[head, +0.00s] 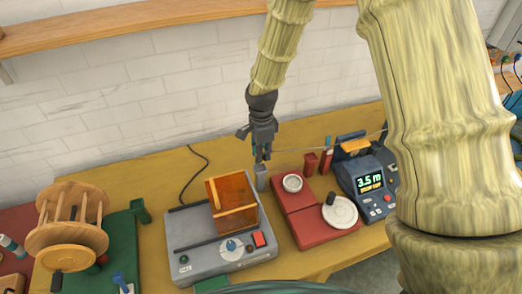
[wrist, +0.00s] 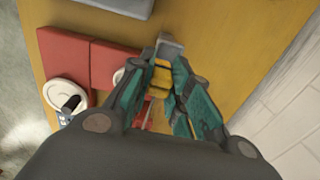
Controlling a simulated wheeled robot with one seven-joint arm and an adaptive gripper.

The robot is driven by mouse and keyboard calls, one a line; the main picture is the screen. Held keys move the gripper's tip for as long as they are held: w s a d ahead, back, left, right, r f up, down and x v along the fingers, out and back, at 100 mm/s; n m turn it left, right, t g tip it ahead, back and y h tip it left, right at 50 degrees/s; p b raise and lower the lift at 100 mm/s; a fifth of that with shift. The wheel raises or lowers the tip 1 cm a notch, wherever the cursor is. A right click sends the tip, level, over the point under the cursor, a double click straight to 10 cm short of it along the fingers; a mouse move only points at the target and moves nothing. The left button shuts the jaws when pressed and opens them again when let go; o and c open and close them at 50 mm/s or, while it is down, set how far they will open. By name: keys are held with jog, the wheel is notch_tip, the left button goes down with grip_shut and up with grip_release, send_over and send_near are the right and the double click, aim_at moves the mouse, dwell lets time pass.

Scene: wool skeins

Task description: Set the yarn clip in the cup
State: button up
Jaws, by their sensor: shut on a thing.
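My gripper (head: 262,152) points down, and in the wrist view its teal fingers (wrist: 160,80) are shut on a small yellow piece, which looks like the yarn clip (wrist: 160,75). The clip is too small to make out in the head view. A small grey square-sided cup (head: 262,178) stands on the table right below the fingertips; it also shows just past the clip in the wrist view (wrist: 172,45). I cannot tell whether clip and cup touch. A round pale dish (head: 292,183) sits on a red block to the right of the cup.
A grey machine (head: 185,256) with an orange-brown box (head: 226,208) stands left of the cup. Red blocks (head: 322,232) lie to its right, then a meter (head: 366,183) reading 3.5 m. A thin strand runs rightward near my gripper. A wooden reel (head: 66,222) stands far left.

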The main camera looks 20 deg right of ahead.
jog(key=w+f, duration=0.1)
jog(key=f, duration=0.1)
jog(key=w+f+b, duration=0.1)
jog(key=f, duration=0.1)
jog(key=shift+w, duration=0.15)
jog(key=shift+f, duration=0.25)
jog(key=shift+s+f+b, duration=0.1)
jog(key=shift+s+b, duration=0.3)
jog(key=shift+s, duration=0.25)
jog(key=shift+w+f, duration=0.45)
jog(key=shift+f, duration=0.1)
jog(key=shift+s+r, duration=0.2)
jog(key=shift+s, duration=0.05)
jog(key=o, duration=0.7)
jog(key=shift+o, duration=1.1)
jog(key=shift+w+f, duration=0.1)
notch_tip(320, 180, up, 12)
